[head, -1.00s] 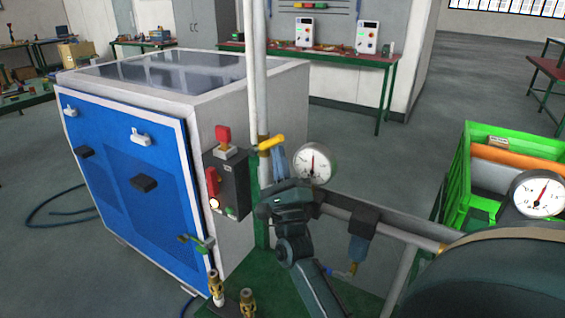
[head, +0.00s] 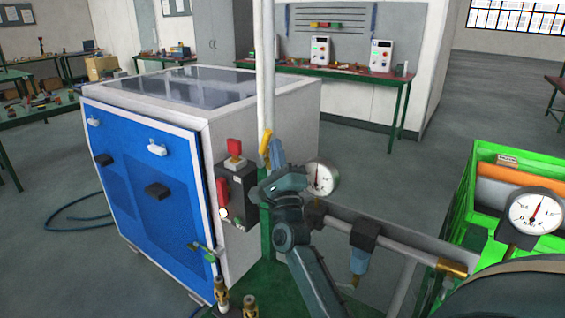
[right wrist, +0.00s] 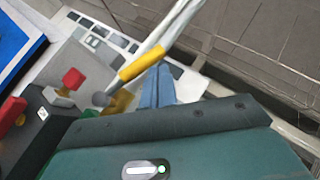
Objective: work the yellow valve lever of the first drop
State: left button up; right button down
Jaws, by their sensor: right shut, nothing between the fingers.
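The yellow valve lever (head: 265,143) is on the white vertical pipe beside the blue and white cabinet. In the head view it stands steeply, close along the pipe. In the right wrist view the lever (right wrist: 140,62) lies slantwise next to the blue fingers. My right gripper (head: 276,153) is shut and empty, its fingers just right of the lever; the fingers also show in the right wrist view (right wrist: 157,87). They look very close to the lever, but I cannot tell whether they touch. The valve body is partly hidden. My left gripper is not in view.
A dark control box (head: 236,195) with red switches sits left of the gripper. A pressure gauge (head: 321,178) is just right, partly behind my arm. A horizontal pipe (head: 405,249) runs right towards a green crate (head: 465,195). Brass fittings (head: 222,303) stand in front.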

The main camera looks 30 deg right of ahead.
aim_at(267, 139)
jog(key=shift+w+a+r+b, duration=0.2)
jog(key=shift+w+a+r, duration=0.05)
jog(key=shift+w+r, duration=0.25)
jog(key=shift+w+a+r+b, duration=0.2)
jog(key=shift+w+r, duration=0.2)
jog(key=shift+w, duration=0.2)
jog(key=shift+s, duration=0.1)
